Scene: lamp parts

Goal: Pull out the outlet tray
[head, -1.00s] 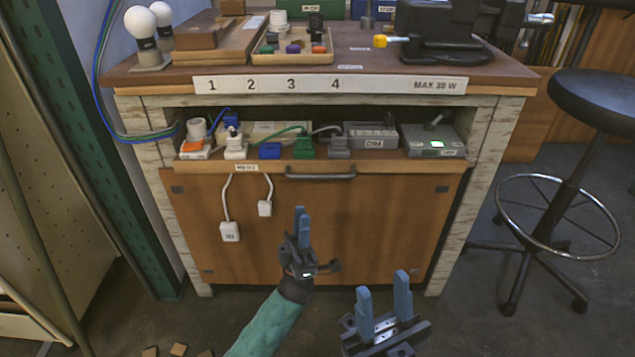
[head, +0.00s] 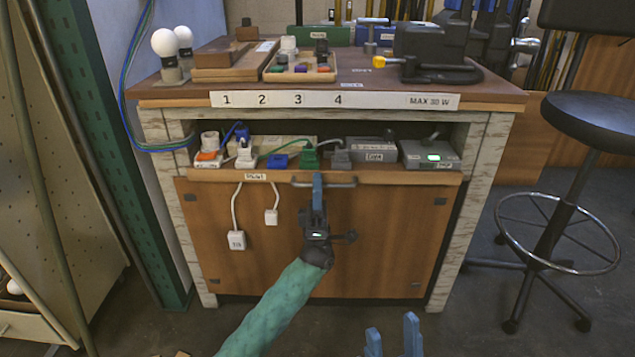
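The outlet tray sits in the bench's opening under the numbered strip, its wooden front edge (head: 400,176) facing me. It carries several plugs and boxes.
Two white plugs (head: 236,240) hang on cords from the tray front, left of my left gripper. A clamp (head: 430,62), bulbs (head: 165,43) and a parts tray (head: 300,74) stand on the bench top. A stool (head: 590,120) stands at right. The floor before the bench looks clear.

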